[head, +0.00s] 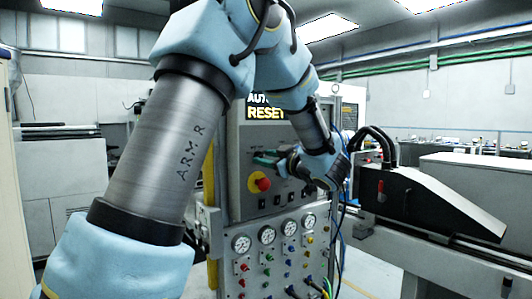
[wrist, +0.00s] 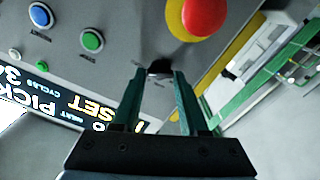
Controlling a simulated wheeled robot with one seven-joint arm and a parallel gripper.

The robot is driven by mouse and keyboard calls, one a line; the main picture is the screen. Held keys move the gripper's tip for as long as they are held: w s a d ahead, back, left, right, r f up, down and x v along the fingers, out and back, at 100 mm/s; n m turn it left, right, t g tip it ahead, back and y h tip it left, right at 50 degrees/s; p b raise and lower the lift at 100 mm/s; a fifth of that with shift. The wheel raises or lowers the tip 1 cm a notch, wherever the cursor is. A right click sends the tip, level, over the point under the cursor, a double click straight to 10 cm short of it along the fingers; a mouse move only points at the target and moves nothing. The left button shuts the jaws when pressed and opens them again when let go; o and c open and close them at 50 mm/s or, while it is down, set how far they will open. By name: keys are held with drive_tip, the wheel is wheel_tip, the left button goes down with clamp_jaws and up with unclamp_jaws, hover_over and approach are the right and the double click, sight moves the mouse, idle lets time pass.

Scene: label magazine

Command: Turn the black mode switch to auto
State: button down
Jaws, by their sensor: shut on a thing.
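The black mode switch (wrist: 159,68) is a small dark knob on the grey control panel. In the wrist view it sits between the tips of my gripper (wrist: 160,76), whose two green fingers are shut on it. In the head view my gripper (head: 262,156) reaches the panel face from the right, just above the red emergency button (head: 263,184), and the switch cannot be made out there. The fingers cover much of the knob, so its pointer and the setting it stands at cannot be read.
The red button on its yellow base (wrist: 203,15) is close to my fingertips. Blue (wrist: 41,15) and green (wrist: 92,40) buttons and a lit display (wrist: 45,105) are on the same panel. Below are several gauges (head: 267,235) and hoses. A black sloped guard (head: 425,200) stands at right.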

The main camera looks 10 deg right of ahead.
drive_tip(key=shift+f+m, duration=0.1)
drive_tip(key=shift+m, duration=0.2)
drive_tip(key=shift+c, duration=2.2)
unclamp_jaws()
drive_tip(key=b+v, duration=0.3)
drive_tip(key=v, duration=0.8)
drive_tip(key=shift+w, duration=0.1)
